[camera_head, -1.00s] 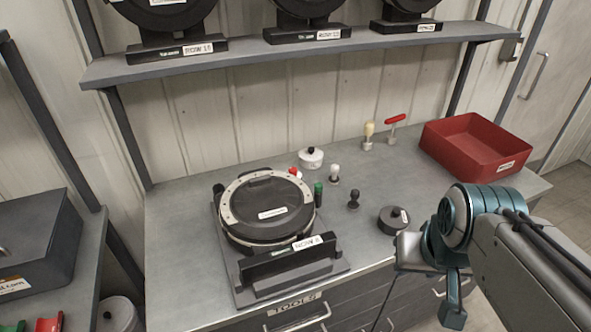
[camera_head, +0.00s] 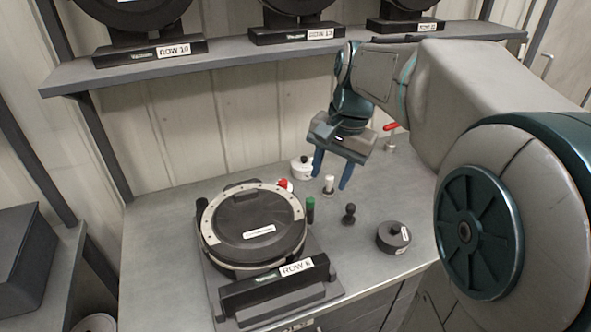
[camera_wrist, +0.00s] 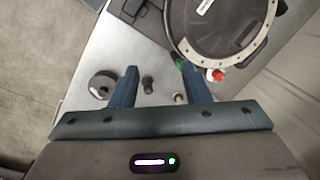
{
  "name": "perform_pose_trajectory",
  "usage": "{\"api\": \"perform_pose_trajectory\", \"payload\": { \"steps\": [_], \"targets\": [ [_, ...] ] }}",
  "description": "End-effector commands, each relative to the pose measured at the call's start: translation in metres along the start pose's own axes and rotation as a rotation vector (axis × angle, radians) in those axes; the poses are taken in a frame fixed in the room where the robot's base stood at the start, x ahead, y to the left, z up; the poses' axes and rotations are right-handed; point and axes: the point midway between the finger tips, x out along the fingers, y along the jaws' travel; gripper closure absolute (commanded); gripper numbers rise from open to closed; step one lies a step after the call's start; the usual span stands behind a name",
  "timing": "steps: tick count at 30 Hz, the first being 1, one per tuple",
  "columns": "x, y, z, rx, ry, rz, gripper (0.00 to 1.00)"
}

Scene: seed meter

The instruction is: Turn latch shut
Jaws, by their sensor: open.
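The seed meter (camera_head: 240,232) is a round black housing with a pale metal rim, lying on a black stand labelled ROW 8 on the grey bench; it also shows at the top of the wrist view (camera_wrist: 215,45). A small red part (camera_head: 285,184) sits at its far right edge and shows in the wrist view (camera_wrist: 217,75); I cannot tell for sure whether it is the latch. A green-topped peg (camera_head: 310,208) stands just right of the meter. My gripper (camera_head: 331,182) is open and empty, pointing down above the bench, right of and behind the meter.
A white-topped peg (camera_head: 329,184), a white lidded pot (camera_head: 301,168), a black knob (camera_head: 349,213) and a black round weight (camera_head: 393,237) stand right of the meter. A red-handled tool (camera_head: 391,130) is behind. The shelf (camera_head: 225,60) overhangs the back.

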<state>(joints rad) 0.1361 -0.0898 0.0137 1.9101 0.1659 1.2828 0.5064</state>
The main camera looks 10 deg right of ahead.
Motion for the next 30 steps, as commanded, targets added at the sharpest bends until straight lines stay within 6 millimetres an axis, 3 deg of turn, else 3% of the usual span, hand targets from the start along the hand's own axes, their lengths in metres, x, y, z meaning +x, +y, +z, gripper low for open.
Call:
{"api": "perform_pose_trajectory", "payload": {
  "steps": [1,6,13,22,30],
  "targets": [
    [0.006,-0.007,-0.018,0.073,-0.038,0.000,0.57],
    [0.012,-0.025,-0.066,0.310,-0.159,0.007,0.57],
    [0.022,-0.034,-0.107,0.511,-0.267,0.024,0.57],
    [0.037,-0.036,-0.114,0.565,-0.297,0.033,0.57],
    [0.087,-0.038,-0.098,0.564,-0.299,0.035,0.57]
  ]
}}
